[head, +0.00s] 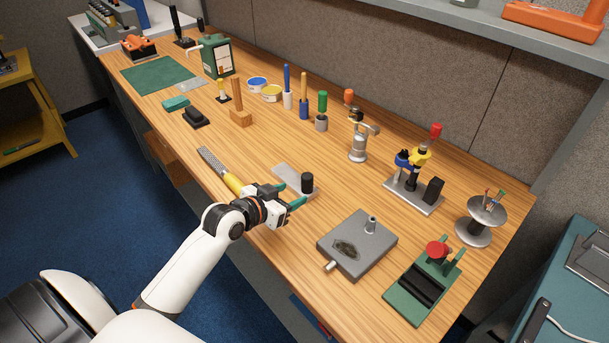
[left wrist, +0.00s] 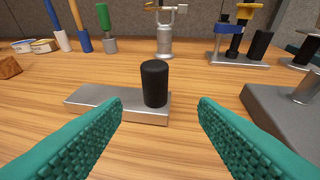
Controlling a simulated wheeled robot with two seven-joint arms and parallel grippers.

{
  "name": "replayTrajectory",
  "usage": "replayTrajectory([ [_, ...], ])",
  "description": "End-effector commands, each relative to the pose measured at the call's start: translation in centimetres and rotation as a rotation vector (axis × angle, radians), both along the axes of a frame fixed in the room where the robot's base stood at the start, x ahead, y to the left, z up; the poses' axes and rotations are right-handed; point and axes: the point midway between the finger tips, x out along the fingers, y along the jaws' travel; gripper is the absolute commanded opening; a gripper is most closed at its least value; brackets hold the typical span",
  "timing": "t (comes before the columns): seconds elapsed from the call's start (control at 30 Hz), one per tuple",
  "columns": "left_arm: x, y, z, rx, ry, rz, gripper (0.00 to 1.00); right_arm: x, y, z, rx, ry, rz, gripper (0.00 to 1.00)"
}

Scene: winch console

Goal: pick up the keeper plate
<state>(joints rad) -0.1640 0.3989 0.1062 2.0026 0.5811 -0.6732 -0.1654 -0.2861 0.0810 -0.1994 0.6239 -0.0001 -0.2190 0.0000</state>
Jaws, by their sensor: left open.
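The keeper plate appears to be the flat silver bar (head: 285,174) with an upright black cylindrical knob (head: 307,183) at its near right end. It lies on the wooden bench. In the left wrist view the bar (left wrist: 90,97) runs to the left and the knob (left wrist: 154,83) stands between my teal fingers, beyond their tips. My left gripper (head: 290,196) is open and empty, low over the bench just short of the knob. The fingers look apart from the knob and the plate. My right gripper is in neither view.
A grey block with a peg (head: 358,245) sits to the right, then a green fixture (head: 423,287). A metal stand (head: 358,145) is behind. Bare wood surrounds the plate.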

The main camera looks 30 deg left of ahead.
Motion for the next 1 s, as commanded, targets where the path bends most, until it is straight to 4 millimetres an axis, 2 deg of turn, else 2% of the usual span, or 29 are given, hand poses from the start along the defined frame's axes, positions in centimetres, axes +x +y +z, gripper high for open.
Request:
replayTrajectory([
  [0.1,2.1,-0.4,-0.5,-0.003,0.0,0.001,0.54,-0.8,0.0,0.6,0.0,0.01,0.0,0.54],
  [0.3,4.7,-0.8,-1.7,-0.003,0.0,0.001,0.54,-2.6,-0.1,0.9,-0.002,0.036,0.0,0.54],
  [0.47,5.6,-0.9,-1.9,-0.002,0.0,0.001,0.54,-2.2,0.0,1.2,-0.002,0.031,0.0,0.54],
  [0.67,8.5,-1.0,-1.7,-0.002,0.0,0.001,0.54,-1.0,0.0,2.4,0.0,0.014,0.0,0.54],
  [0.8,9.9,-1.2,-2.6,-0.002,0.001,0.0,0.54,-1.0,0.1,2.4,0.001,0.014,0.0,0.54],
  [1.0,10.5,-1.3,-3.0,0.0,0.0,0.0,0.54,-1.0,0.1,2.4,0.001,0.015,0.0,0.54],
])
